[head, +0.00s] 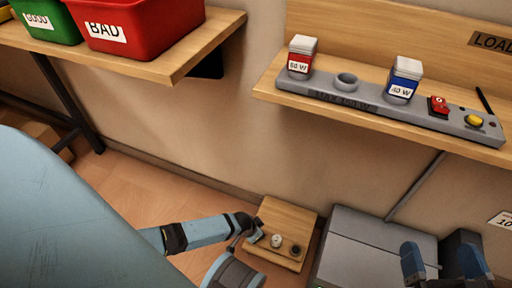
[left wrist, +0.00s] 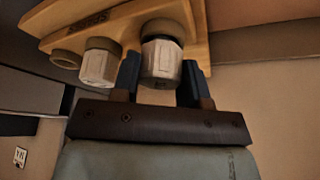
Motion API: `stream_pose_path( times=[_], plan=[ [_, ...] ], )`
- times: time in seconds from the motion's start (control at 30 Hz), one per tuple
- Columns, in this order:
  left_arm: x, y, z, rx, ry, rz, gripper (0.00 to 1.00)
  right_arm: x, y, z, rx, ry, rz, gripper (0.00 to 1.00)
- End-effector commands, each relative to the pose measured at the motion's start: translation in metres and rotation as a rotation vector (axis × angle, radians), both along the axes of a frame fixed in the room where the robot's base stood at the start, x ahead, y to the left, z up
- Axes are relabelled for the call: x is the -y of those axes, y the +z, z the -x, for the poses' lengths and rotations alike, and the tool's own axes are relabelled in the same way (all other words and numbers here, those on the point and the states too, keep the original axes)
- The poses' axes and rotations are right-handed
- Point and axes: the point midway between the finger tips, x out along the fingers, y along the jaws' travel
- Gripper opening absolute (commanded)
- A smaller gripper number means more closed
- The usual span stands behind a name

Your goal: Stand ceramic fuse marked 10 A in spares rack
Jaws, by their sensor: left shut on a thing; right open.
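The small wooden rack (head: 288,217) sits low by the wall, below the shelves. No rating is legible. In the head view my left gripper (head: 257,237) is at the rack. My right gripper (head: 441,265) is open and empty.
One seat (head: 295,250) at the rack's right looks empty. A grey box (head: 372,240) stands right of the rack. Above are a shelf with a grey test unit (head: 345,98), and a shelf with red (head: 150,25) and green (head: 48,18) bins.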

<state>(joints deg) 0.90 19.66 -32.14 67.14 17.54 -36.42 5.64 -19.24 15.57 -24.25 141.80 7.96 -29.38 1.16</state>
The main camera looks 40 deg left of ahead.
Motion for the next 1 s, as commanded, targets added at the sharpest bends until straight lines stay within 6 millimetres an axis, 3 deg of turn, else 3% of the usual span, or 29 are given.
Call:
stream_pose_path(
  times=[0.77, 0.8, 0.9, 1.0],
  plan=[
    [0.0004, -0.0047, -0.0004, 0.001, 0.000, 0.000, 0.18, 0.0001, -0.0017, 0.0000, 0.000, 0.000, 0.000, 0.96],
    [0.0004, -0.0045, -0.0005, 0.001, 0.000, 0.000, 0.45, 0.0001, -0.0016, 0.0000, 0.000, 0.000, 0.000, 0.96],
    [0.0002, -0.0045, -0.0004, 0.001, 0.000, 0.000, 0.68, 0.0001, -0.0015, 0.0000, 0.000, 0.000, 0.000, 0.96],
    [0.0001, -0.0045, -0.0004, 0.001, 0.000, 0.000, 0.70, 0.0001, -0.0015, 0.0000, 0.000, 0.000, 0.000, 0.96]
  ],
)
